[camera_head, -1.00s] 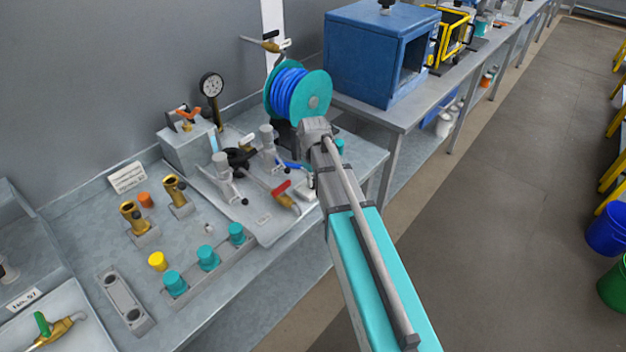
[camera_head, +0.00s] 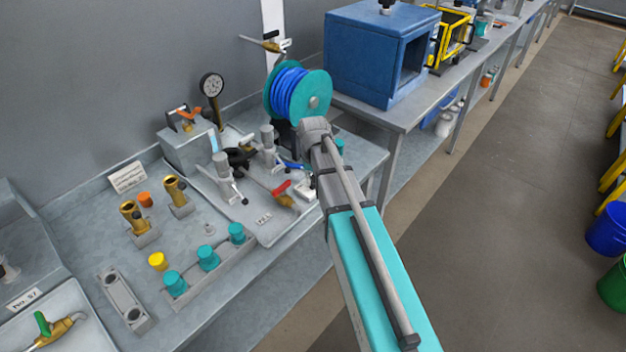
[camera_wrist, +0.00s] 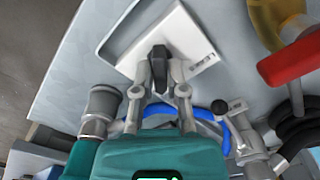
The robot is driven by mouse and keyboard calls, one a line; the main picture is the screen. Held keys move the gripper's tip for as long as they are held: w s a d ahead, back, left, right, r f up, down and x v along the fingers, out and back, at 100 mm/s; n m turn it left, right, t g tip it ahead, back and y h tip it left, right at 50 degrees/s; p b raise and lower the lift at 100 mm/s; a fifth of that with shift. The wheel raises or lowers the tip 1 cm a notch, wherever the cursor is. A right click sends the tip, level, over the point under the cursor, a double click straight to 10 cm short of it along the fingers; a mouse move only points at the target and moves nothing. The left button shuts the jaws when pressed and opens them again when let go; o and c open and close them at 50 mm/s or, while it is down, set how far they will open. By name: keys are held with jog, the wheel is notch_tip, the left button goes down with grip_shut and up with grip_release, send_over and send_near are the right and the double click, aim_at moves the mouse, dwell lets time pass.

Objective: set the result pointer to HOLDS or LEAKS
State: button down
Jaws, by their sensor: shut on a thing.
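The result pointer is a small dark lever (camera_wrist: 159,66) on a pale plate (camera_wrist: 186,28) with a small printed label, in the wrist view. My gripper (camera_wrist: 160,92) has its two grey fingers on either side of the lever's near end and is shut on it. In the head view the pale plate (camera_head: 305,191) shows only in part beside my arm, and my fingers and the pointer are hidden.
A red-handled brass valve (camera_head: 284,193) stands close left of the plate. A blue hose (camera_wrist: 212,143) and grey clamps lie near my fingers in the wrist view. A blue hose reel (camera_head: 290,92) and pressure gauge (camera_head: 211,86) stand behind. Teal caps (camera_head: 208,258) sit front left.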

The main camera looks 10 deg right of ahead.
dwell(0.3)
jog(key=c, duration=0.7)
grip_release()
jog(key=shift+n, duration=0.5)
